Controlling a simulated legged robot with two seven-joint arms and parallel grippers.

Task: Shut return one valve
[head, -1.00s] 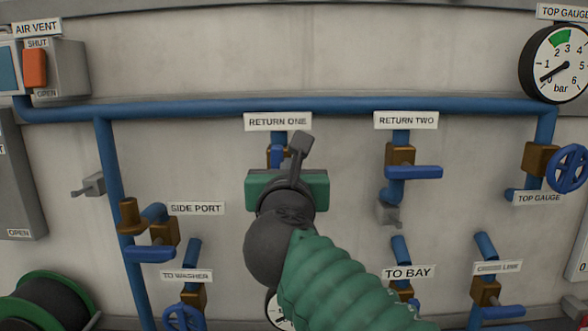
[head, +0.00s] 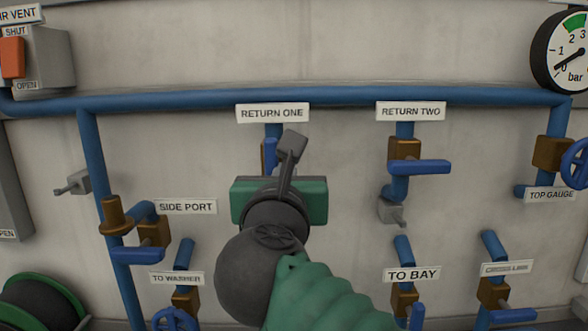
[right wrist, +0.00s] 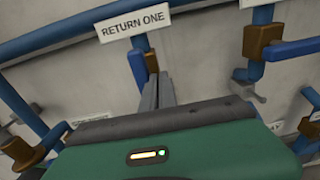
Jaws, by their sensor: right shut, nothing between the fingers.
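The return one valve sits under the RETURN ONE label (head: 272,113), mostly hidden behind my right gripper. Its blue handle (head: 267,156) shows as a narrow upright strip beside a little brass. My right gripper (head: 292,147) has a green body and grey fingers closed together, with nothing held. The fingertips, also in the right wrist view (right wrist: 157,82), are close in front of the valve. I cannot tell whether they touch it. My left gripper is not in view.
The return two valve (head: 404,150) is to the right, with its blue lever sideways. The side port valve (head: 153,232) is lower left. A blue pipe (head: 330,97) runs across above. A black gauge (head: 563,50) is at upper right. Bare wall lies between the fittings.

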